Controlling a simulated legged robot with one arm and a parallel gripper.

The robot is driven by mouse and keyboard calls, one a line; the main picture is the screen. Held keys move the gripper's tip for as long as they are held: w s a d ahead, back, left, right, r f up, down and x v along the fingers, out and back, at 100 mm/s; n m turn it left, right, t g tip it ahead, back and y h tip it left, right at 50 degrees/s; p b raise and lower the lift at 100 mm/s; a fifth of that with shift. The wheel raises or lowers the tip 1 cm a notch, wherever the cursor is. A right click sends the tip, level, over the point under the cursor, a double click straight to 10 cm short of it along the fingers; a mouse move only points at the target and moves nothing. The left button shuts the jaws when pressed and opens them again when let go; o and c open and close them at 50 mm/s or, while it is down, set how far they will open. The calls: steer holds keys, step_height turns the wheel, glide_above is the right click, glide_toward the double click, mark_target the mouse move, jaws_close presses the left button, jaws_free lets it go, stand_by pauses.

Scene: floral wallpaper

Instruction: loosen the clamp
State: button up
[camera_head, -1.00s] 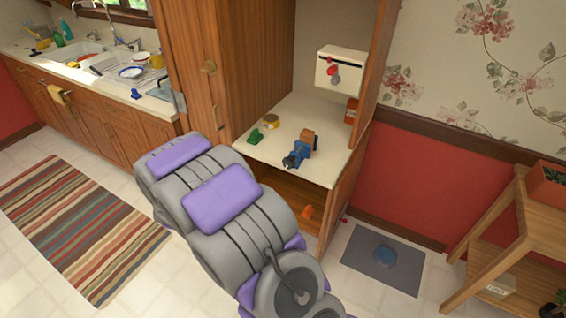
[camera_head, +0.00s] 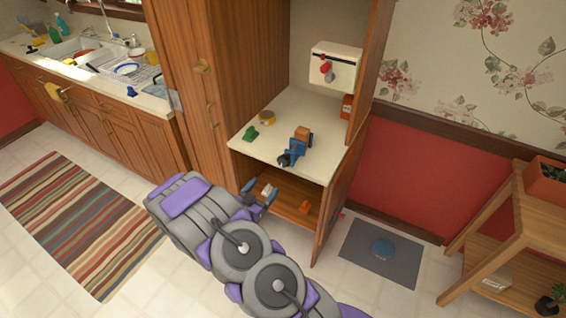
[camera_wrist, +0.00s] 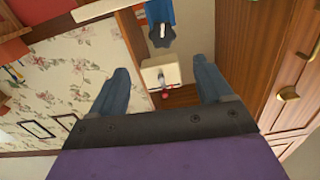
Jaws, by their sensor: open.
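The clamp (camera_head: 291,153) is blue with a dark knob and stands on the cream counter of the wooden cabinet. It is against an orange-brown block (camera_head: 303,133). In the wrist view the blue clamp (camera_wrist: 160,12) and its dark star-shaped knob (camera_wrist: 162,35) are at the top, partly cut off. My gripper (camera_head: 262,195) is in front of the cabinet, below the counter edge in the picture. In the wrist view my gripper (camera_wrist: 162,80) has its two blue fingers wide apart with nothing held. The knob lies beyond the fingertips, apart from them.
A green object (camera_head: 250,132) and a yellow round tin (camera_head: 267,117) sit left of the clamp. A white box (camera_head: 333,67) with a red item hangs on the back wall. An orange object (camera_head: 305,207) lies on the lower shelf. The cabinet side (camera_head: 340,200) bounds the right.

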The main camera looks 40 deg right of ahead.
mark_target(282, 163)
steer(key=b+x, duration=0.2)
steer(key=x, duration=1.1)
steer(key=shift+f, duration=0.1)
steer(key=shift+w+d, duration=0.2)
steer(key=shift+d, duration=0.1)
steer(key=shift+w+r+b, duration=0.3)
steer(key=shift+w+b, duration=0.05)
steer(key=shift+d+f, duration=0.15)
steer(key=shift+d, duration=0.45)
steer(key=shift+c, duration=0.2)
steer(key=shift+d, duration=0.1)
steer(key=shift+c, duration=0.6)
steer(key=shift+a, duration=0.4)
steer(key=c, duration=0.9)
